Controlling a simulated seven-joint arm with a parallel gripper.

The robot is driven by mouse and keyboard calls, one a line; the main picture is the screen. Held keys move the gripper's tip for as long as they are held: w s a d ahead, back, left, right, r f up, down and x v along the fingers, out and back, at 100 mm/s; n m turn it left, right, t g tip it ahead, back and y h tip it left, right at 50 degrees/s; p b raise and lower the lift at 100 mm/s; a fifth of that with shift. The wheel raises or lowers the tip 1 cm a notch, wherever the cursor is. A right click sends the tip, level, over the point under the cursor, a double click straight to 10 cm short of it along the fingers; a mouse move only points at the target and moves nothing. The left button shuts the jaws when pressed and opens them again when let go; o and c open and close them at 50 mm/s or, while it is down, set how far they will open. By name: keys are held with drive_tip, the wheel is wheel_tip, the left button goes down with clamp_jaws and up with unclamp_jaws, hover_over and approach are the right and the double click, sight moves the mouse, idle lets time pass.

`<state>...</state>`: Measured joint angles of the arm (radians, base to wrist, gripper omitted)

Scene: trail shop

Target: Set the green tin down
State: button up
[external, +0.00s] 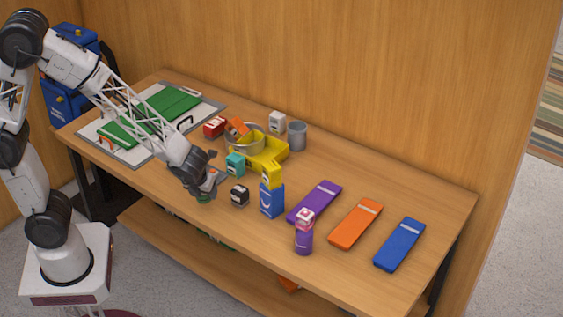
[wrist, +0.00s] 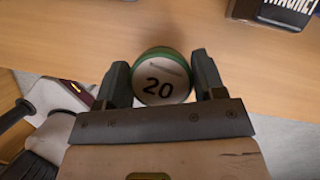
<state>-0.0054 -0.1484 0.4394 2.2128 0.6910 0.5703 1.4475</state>
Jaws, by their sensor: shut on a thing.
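The green tin (wrist: 162,77) has a round pale lid marked "20" and a green side. It sits between the two dark fingers of my gripper (wrist: 159,68), which is shut on it. In the external view my gripper (external: 204,186) is low over the front part of the table (external: 170,186), left of the small black box. A little green of the tin shows there below the fingers. I cannot tell whether the tin's base touches the table.
A black box (external: 239,196), a teal box (external: 235,164) and a blue box (external: 271,203) under a yellow one stand to the right. A purple can (external: 304,241) stands near the front edge. Bare wood lies in front of the black box.

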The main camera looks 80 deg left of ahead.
drive_tip(key=s+d+r, duration=0.1)
drive_tip(key=s, duration=1.2)
drive_tip(key=shift+s+d+r, duration=0.15)
drive_tip(key=shift+s+d, duration=0.15)
drive_tip(key=shift+s, duration=0.1)
wheel_tip(320, 180, up, 10)
drive_tip(key=w+d+r+m, duration=0.1)
drive_tip(key=w+d+r, duration=0.15)
drive_tip(key=w, duration=0.65)
drive_tip(key=w+d+r+m, duration=0.15)
drive_tip(key=w+d, duration=0.25)
drive_tip(key=w, duration=0.6)
drive_tip(key=w+d+f+m+t+h, duration=0.1)
drive_tip(key=w+d, duration=0.8)
drive_tip(key=w, duration=0.3)
drive_tip(key=w+d+f+m, duration=0.1)
drive_tip(key=w+d+m, duration=0.1)
drive_tip(key=w+d, duration=0.8)
drive_tip(key=w+d+f+m+t+h, duration=0.15)
drive_tip(key=w+d, duration=0.55)
drive_tip(key=w, duration=0.7)
drive_tip(key=shift+g+y, duration=0.25)
drive_tip(key=f, duration=0.5)
drive_tip(key=shift+w+a+f, duration=0.1)
drive_tip(key=shift+w+f, duration=0.05)
drive_tip(key=shift+w, duration=0.1)
